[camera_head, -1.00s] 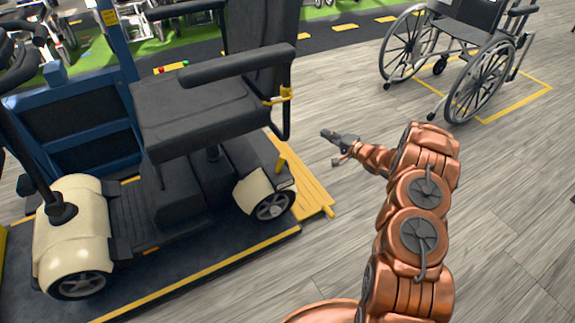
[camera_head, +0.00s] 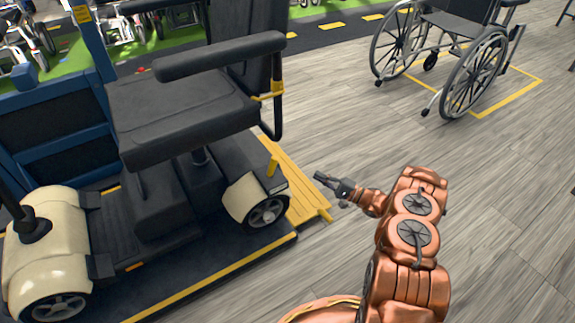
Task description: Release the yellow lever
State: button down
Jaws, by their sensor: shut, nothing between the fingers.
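The yellow lever (camera_head: 272,166) sticks up at the rear of the scooter (camera_head: 182,115), just above the cream cover of its rear wheel. My gripper (camera_head: 319,177) is shut and empty. It points left toward the scooter's rear, a short way right of the lever in the picture and apart from it. Nothing hides the lever, but its depth relative to my fingers is hard to tell.
The scooter stands on a dark platform (camera_head: 200,272) with yellow edging and a yellow slatted ramp (camera_head: 300,190) below my gripper. A yellow bracket (camera_head: 270,91) sits under the armrest. A wheelchair (camera_head: 455,55) stands at upper right.

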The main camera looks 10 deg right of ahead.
aim_at(272, 167)
jog(key=shift+a, duration=0.2)
jog(key=s+a+r+b+x, duration=0.1)
jog(key=b+x, duration=0.4)
jog(key=x, duration=0.7)
jog(key=shift+s+a, duration=0.35)
jog(key=shift+a, duration=0.25)
jog(key=shift+d+r, duration=0.1)
jog(key=shift+d, duration=0.05)
